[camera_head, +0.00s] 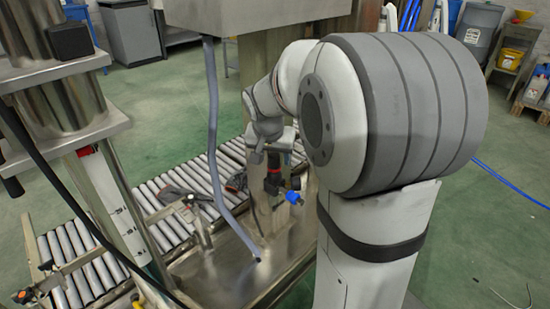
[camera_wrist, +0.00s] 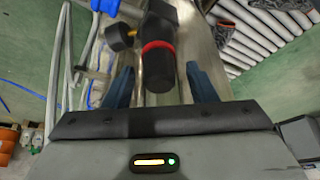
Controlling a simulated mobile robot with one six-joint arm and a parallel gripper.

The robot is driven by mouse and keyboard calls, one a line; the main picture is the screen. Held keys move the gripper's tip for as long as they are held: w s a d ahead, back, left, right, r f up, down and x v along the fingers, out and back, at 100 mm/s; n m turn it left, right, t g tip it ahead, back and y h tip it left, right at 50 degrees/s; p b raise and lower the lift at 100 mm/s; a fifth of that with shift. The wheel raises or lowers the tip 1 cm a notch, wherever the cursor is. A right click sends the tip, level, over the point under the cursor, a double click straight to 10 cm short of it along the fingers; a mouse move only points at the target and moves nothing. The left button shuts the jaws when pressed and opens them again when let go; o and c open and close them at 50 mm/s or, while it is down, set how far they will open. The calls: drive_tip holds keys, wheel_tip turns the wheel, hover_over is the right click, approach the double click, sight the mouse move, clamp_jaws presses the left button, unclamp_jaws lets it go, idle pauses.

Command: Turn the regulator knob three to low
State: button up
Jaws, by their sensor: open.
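A black cylindrical regulator knob (camera_wrist: 158,72) with a red ring shows in the wrist view, joined to a black body above it in the picture. My gripper (camera_wrist: 160,86) is open, with one dark blue finger on each side of the knob. Gaps show between both fingers and the knob, so it is not gripped. In the head view, the dark regulator (camera_head: 272,184) with a blue fitting (camera_head: 293,197) is on a metal post beneath my wrist. My fingers are not clear there. No markings or knob number can be read.
A roller conveyor (camera_head: 165,190) runs behind and left of the regulator. A grey hose (camera_head: 213,130) hangs beside it down to a metal tray. A steel machine (camera_head: 70,90) stands at the left. A black gauge-like part (camera_wrist: 121,37) sits close to the knob.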

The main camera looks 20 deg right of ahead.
drive_tip(key=shift+c, duration=0.3)
drive_tip(key=c, duration=0.9)
drive_tip(key=shift+r+p, duration=0.15)
drive_tip(key=shift+p, duration=0.25)
drive_tip(key=n+y+p, duration=0.1)
drive_tip(key=n+p, duration=0.1)
drive_tip(key=n, duration=0.1)
drive_tip(key=shift+d+r+t+p, duration=0.1)
drive_tip(key=shift+t+p, duration=0.2)
drive_tip(key=shift+d+f+n+y+p, duration=0.15)
drive_tip(key=shift+n+y+p, duration=0.55)
drive_tip(key=shift+n, duration=1)
drive_tip(key=o, duration=1)
drive_tip(key=shift+f, duration=0.1)
drive_tip(key=shift+c, duration=0.2)
